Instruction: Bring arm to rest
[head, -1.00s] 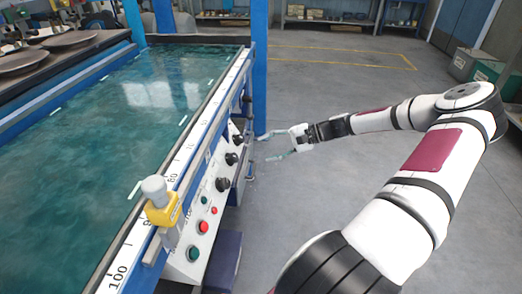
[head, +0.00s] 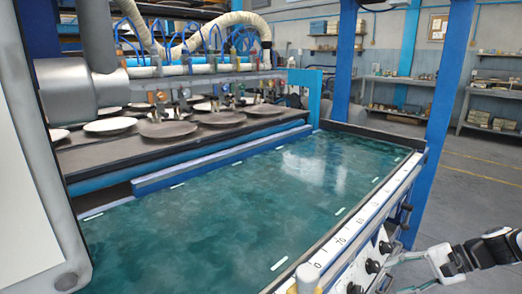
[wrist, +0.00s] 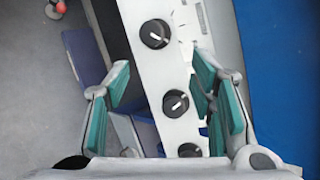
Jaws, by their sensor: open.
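My gripper (head: 440,262) shows at the lower right of the head view, beside the front panel of the plate dryer. In the wrist view its two green-padded fingers (wrist: 160,100) stand wide apart with nothing between them. Beyond the fingers is the white control panel (wrist: 170,75) with several black knobs (wrist: 155,34). In the head view most of my arm is outside the picture.
The dryer's green table top (head: 250,205) has a white ruled edge (head: 345,245). Plates (head: 168,130) lie on the dark bed behind it. A blue post (head: 440,120) rises near the gripper. Open floor (head: 490,190) and shelves (head: 490,85) are at the right.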

